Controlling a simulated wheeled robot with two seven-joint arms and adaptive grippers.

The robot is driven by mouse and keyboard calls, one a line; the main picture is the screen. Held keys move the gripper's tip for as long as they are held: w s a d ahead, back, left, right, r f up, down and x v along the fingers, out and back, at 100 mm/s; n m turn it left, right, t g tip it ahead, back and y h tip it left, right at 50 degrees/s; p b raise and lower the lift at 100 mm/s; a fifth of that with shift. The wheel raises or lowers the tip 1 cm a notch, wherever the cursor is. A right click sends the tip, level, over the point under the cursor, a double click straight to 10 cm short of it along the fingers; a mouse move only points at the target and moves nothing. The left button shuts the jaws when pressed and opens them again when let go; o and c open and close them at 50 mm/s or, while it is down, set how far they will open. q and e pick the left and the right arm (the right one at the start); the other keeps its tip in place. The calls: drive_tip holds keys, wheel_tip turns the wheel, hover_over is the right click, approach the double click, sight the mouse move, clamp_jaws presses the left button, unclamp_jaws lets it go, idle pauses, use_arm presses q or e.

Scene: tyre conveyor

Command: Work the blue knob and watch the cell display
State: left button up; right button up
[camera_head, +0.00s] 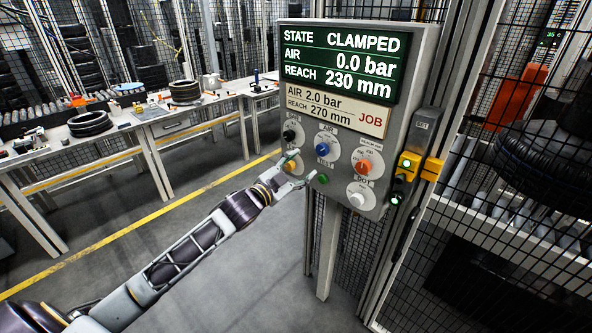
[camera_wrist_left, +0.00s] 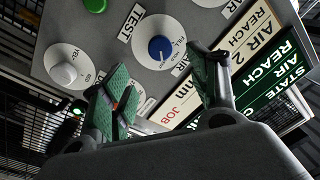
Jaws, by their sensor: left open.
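The blue knob (camera_head: 323,149) sits on a white dial in the upper middle of the grey control panel (camera_head: 420,50). The display (camera_head: 340,62) reads STATE CLAMPED, AIR 0.0 bar, REACH 230 mm. The job card (camera_head: 334,109) below reads AIR 2.0 bar, REACH 270 mm. My left gripper (camera_head: 301,168) is open and empty, low and to the left of the blue knob in the head view. In the left wrist view the blue knob (camera_wrist_left: 160,48) appears between and beyond the two green-padded fingers, clear of both. My right gripper is not in view.
Close by on the panel are a black knob (camera_head: 290,136), an orange knob (camera_head: 363,166), a white knob (camera_head: 357,199) and a green button (camera_head: 323,178). A mesh fence stands right of the panel. A workbench (camera_head: 150,112) with tyres is at the left.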

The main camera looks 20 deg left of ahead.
use_arm(q)
drive_tip(key=shift+s+a, duration=0.15)
drive_tip(key=shift+s, duration=0.4)
idle(0.4)
